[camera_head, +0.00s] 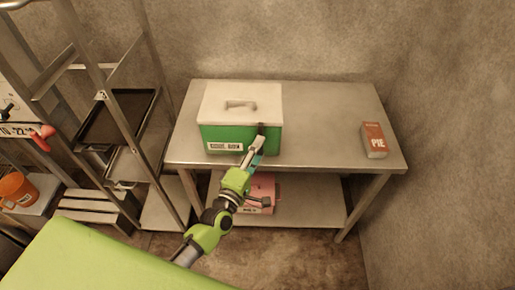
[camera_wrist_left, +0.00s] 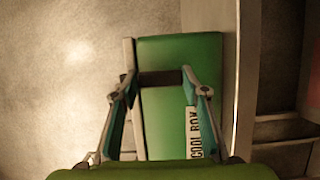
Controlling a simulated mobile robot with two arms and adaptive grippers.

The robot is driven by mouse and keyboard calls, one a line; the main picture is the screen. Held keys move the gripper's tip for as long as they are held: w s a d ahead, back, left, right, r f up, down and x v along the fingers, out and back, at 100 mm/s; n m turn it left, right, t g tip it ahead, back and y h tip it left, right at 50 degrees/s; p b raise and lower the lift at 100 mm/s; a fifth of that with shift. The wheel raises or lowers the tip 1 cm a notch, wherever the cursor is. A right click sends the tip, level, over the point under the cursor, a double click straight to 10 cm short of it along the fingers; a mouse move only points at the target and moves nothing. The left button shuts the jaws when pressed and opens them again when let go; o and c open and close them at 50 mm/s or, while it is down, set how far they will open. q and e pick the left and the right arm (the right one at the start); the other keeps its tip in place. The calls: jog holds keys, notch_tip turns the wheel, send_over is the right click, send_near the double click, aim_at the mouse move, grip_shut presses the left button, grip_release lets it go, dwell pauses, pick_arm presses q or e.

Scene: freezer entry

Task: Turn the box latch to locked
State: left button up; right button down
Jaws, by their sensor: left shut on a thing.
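The cool box (camera_head: 222,136) is green with a white lid (camera_head: 240,103) and stands on the steel table. Its dark latch (camera_head: 261,129) is at the right of the front face, mostly hidden behind my gripper. My left gripper (camera_head: 259,141) reaches up to it from the front. In the left wrist view the box (camera_wrist_left: 165,122) lies sideways, with its lid edge at the left. There the dark latch bar (camera_wrist_left: 160,78) spans between the two fingertips of my left gripper (camera_wrist_left: 160,82), which is shut on it. My right gripper is not in view.
The steel table (camera_head: 325,125) has clear room right of the box, up to a brown PIE carton (camera_head: 374,140). A pink box (camera_head: 263,187) sits on the lower shelf.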

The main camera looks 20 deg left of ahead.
pick_arm(q)
jog(key=shift+f, duration=0.1)
jog(key=o, duration=1.1)
jog(key=s+a, duration=0.1)
jog(key=s, duration=1.1)
jog(key=shift+a, duration=0.15)
